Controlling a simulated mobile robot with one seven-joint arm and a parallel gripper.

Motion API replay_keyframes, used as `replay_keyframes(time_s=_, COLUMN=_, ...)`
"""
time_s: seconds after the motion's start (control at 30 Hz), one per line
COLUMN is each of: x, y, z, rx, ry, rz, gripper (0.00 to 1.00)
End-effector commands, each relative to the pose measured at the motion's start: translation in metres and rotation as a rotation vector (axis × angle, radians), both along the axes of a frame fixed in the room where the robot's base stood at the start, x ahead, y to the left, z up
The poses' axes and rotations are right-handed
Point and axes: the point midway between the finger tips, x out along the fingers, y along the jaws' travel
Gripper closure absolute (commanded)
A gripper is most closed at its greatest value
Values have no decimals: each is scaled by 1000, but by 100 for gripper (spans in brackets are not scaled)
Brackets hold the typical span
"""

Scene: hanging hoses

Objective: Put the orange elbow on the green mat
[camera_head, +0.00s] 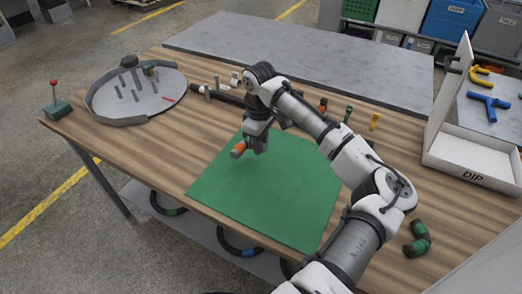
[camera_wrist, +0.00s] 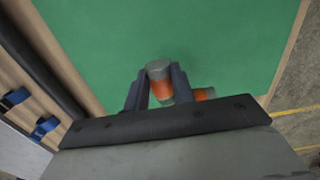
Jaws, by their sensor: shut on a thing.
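The orange elbow (camera_head: 238,149) has orange sections and grey ends. It is between the fingers of my gripper (camera_head: 256,143), which is shut on it. In the wrist view the elbow (camera_wrist: 159,82) shows between the two dark fingertips of my gripper (camera_wrist: 158,92), with one end pointing away and another end partly hidden behind the right finger. The green mat (camera_head: 285,205) lies flat on the wooden table. It fills most of the wrist view (camera_wrist: 230,45). The elbow is over the mat's far left part; I cannot tell whether it touches the mat.
A round grey tray (camera_head: 140,110) with pegs stands at the far left. A white box marked DIP (camera_head: 470,160) stands at the right. A green and black elbow (camera_head: 417,240) lies at the right front. Small coloured pieces (camera_head: 347,114) stand behind my arm. The mat is otherwise clear.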

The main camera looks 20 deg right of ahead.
Motion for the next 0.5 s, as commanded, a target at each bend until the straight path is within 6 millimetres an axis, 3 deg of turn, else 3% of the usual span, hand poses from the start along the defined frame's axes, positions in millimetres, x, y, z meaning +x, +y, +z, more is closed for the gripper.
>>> replay_keyframes(time_s=0.5, x=0, y=0, z=-45, rx=0, ry=-1, rz=-1, gripper=98)
